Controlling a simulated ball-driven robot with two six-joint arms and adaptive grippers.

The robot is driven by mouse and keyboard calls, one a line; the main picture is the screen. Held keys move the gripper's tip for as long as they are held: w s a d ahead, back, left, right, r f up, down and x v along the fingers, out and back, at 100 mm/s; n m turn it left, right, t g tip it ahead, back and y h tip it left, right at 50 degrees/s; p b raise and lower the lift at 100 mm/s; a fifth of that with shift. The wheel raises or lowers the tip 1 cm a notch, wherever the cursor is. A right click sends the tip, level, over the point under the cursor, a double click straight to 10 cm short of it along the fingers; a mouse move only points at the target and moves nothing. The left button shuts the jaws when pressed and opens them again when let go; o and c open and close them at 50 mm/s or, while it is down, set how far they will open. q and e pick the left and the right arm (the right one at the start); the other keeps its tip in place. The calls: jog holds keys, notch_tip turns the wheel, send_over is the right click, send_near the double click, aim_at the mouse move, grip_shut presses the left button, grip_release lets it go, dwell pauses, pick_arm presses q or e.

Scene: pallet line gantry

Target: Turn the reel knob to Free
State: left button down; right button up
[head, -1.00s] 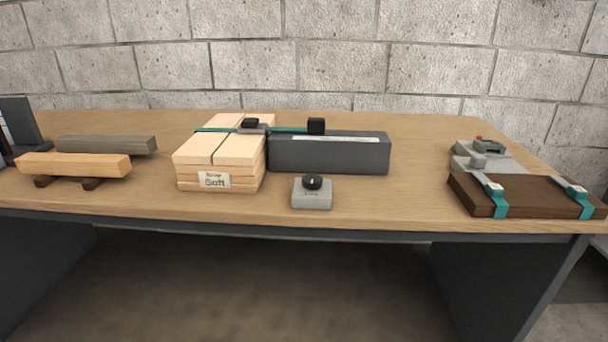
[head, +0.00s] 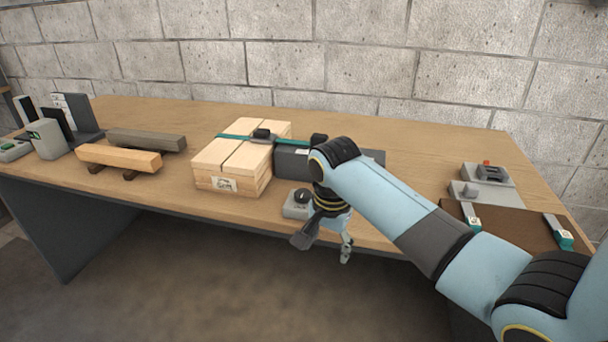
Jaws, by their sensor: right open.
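The black round knob (head: 302,196) sits on top of a small light-grey box (head: 290,211) near the table's front edge; its marking is too small to read here. My right gripper (head: 326,246) is open and empty, fingers pointing down, just right of and in front of the knob box, by the table's front edge. It appears apart from the knob, and its wrist hides the box's right side. My left gripper is not in view.
A wooden crate (head: 226,181) with a teal strap stands left of the knob. A dark grey housing (head: 291,162) behind is partly hidden by my right arm. Timber pieces (head: 118,158) lie left; a brown board (head: 510,228) with teal straps lies right.

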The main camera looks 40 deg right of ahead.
jog(key=w+r+m, duration=0.3)
jog(key=w+r, duration=0.1)
jog(key=r, duration=0.4)
notch_tip(320, 180, up, 7)
jog(key=m+g+y, duration=0.1)
jog(key=m, duration=0.8)
send_over(302, 193)
notch_tip(302, 193, down, 10)
jog(key=shift+f+b, duration=0.25)
jog(key=shift+b, duration=0.45)
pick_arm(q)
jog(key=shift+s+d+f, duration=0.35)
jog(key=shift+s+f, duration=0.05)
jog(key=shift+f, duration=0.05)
pick_arm(e)
jog(key=shift+s, duration=0.1)
jog(key=c, duration=1.2)
